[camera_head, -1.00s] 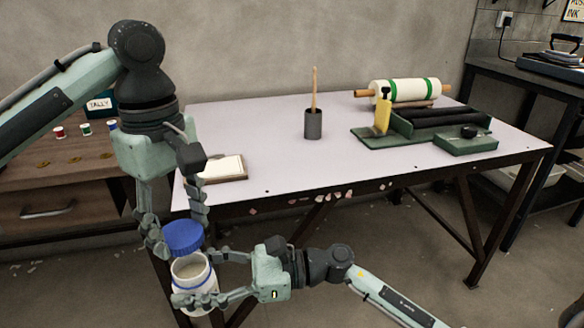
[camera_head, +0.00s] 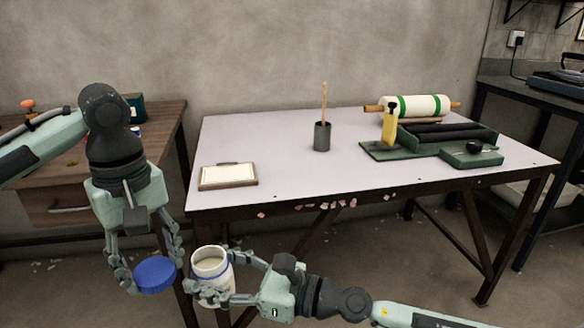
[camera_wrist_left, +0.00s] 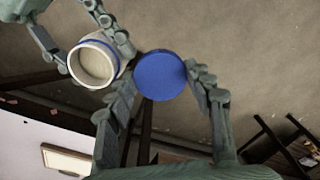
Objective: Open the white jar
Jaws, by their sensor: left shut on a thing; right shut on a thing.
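The white jar (camera_head: 212,268) is upright and open at the top, with a blue ring around its neck and pale contents inside. My right gripper (camera_head: 212,292) is shut on the jar's body, in front of the table's left front corner. The blue lid (camera_head: 155,274) is off the jar, to its left. My left gripper (camera_head: 150,268) is shut on the lid and points down. In the left wrist view the lid (camera_wrist_left: 160,75) sits between my left fingers, apart from the open jar (camera_wrist_left: 93,62).
The pale table (camera_head: 290,170) is mostly bare at its front. A roller (camera_head: 415,107) and green tray (camera_head: 440,138) fill the right. A wooden desk (camera_head: 60,205) stands left.

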